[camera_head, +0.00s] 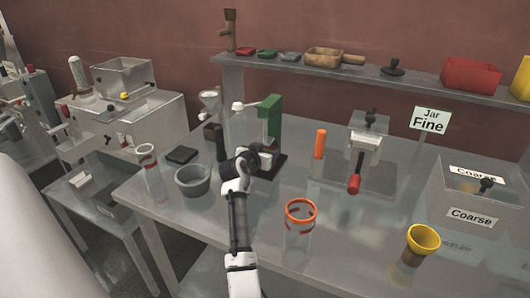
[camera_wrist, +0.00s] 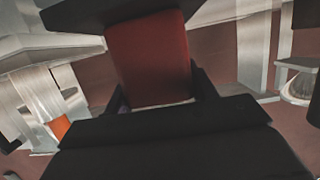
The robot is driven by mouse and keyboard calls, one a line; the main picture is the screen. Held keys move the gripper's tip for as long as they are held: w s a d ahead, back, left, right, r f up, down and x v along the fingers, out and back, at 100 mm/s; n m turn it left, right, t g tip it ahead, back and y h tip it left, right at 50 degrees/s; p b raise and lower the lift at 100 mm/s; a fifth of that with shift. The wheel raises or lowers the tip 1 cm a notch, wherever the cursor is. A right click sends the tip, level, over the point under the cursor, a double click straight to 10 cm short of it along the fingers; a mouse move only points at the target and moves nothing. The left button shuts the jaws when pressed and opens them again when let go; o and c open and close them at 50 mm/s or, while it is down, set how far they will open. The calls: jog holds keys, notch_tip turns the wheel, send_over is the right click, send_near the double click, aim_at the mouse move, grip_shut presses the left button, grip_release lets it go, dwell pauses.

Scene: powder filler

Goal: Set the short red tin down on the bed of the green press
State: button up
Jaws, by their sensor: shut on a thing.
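The green press (camera_head: 275,120) stands on the metal table at the middle of the head view, with a dark base or bed (camera_head: 272,168) low on it. My gripper (camera_head: 250,160) is right in front of the press at about its lower part. It is shut on the short red tin (camera_wrist: 148,60), which fills the middle of the wrist view.
A grey bowl (camera_head: 193,180) and a dark upright handle (camera_head: 220,143) stand left of my gripper. An orange cylinder (camera_head: 320,144) and a clear jar with an orange rim (camera_head: 300,212) stand to the right. A shelf (camera_head: 310,68) runs behind.

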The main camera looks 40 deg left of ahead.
jog(key=o, duration=1.2)
jog(key=shift+c, duration=0.2)
jog(key=shift+s, duration=0.15)
jog(key=b+v, duration=0.4)
jog(key=v, duration=0.9)
jog(key=shift+s+d+r, duration=0.2)
jog(key=shift+s, duration=0.05)
